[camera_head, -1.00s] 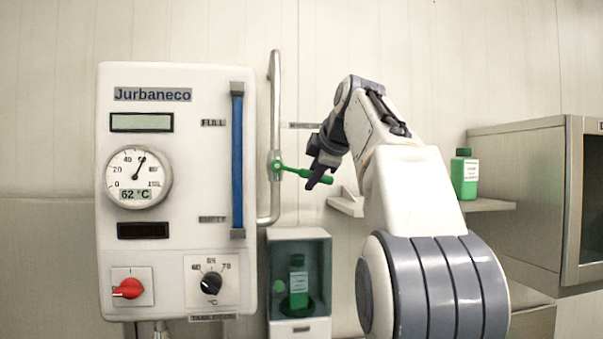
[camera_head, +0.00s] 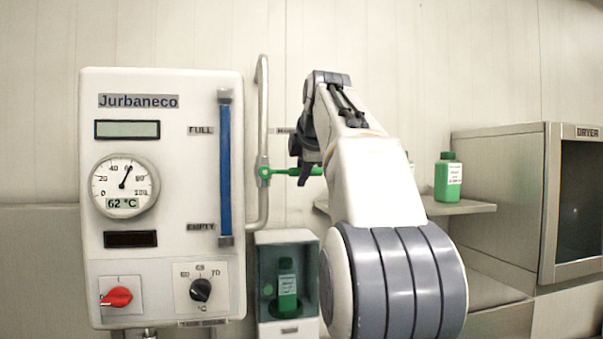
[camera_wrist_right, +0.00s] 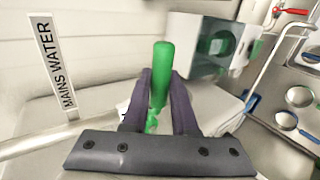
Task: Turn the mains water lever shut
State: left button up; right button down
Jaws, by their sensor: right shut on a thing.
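The green mains water lever (camera_head: 287,171) sticks out to the right from its valve on the grey vertical pipe (camera_head: 263,110), lying about level. In the right wrist view the lever (camera_wrist_right: 161,70) runs between my two dark fingers, beside the "MAINS WATER" label (camera_wrist_right: 56,68). My right gripper (camera_head: 309,168) is shut on the lever; it also shows in the right wrist view (camera_wrist_right: 158,100). My arm hides part of the wall behind it. My left gripper is not in view.
The white Jurbaneco panel (camera_head: 160,245) stands left of the pipe. A niche with a green bottle (camera_head: 287,285) is below the lever. A shelf (camera_head: 470,208) with another green bottle (camera_head: 448,177) and the dryer (camera_head: 500,190) are at the right.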

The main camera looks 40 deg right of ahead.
jog(key=c, duration=1)
grip_release()
jog(key=shift+a+r, duration=0.1)
jog(key=v, duration=1)
jog(key=shift+s, duration=0.2)
jog(key=shift+a, duration=0.1)
